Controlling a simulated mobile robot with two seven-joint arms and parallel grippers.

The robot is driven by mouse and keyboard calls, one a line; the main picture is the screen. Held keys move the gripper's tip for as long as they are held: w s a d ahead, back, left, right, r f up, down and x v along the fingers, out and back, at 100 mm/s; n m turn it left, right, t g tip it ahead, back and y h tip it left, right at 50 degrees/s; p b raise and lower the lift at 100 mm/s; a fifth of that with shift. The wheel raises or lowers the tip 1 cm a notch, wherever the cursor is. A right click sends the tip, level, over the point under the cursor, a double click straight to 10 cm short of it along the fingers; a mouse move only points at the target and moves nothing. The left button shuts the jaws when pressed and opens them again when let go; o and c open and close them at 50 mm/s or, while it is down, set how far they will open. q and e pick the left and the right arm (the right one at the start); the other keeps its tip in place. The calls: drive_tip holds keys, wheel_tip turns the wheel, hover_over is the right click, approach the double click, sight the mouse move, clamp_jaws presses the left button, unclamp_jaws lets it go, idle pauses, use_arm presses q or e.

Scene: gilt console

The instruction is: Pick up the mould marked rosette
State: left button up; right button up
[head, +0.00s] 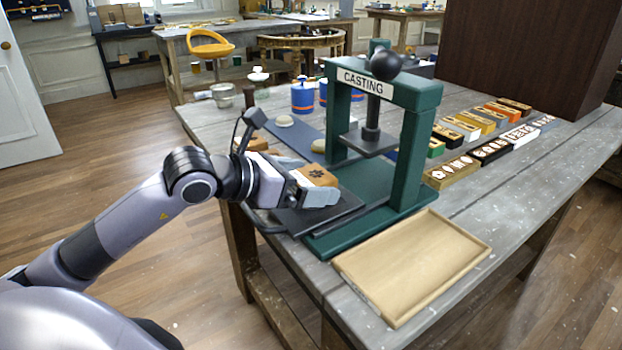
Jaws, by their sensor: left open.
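An orange-brown block (317,173) with a dark flower-like mark on its top, the rosette mould, is at the black plate (318,217) in front of the green press. My left gripper (321,190) is at this block, with a grey finger along its near side. The gripper is open; the far finger is hidden, and I cannot tell whether the near finger touches the block. The press (412,150), with a CASTING sign, stands just right of the block. My right gripper is not in view.
An empty tan tray (412,262) lies at the table's front edge. Another brown block (252,144) sits behind my gripper. Several small boxes (452,172) with pale pieces and labels line the right side. Blue-and-orange pots (303,97) stand at the back. Bare tabletop lies right of the tray.

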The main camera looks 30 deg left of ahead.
use_arm(q)
drive_tip(key=shift+w, duration=0.1)
drive_tip(key=c, duration=1.1)
drive_tip(key=shift+r, duration=0.1)
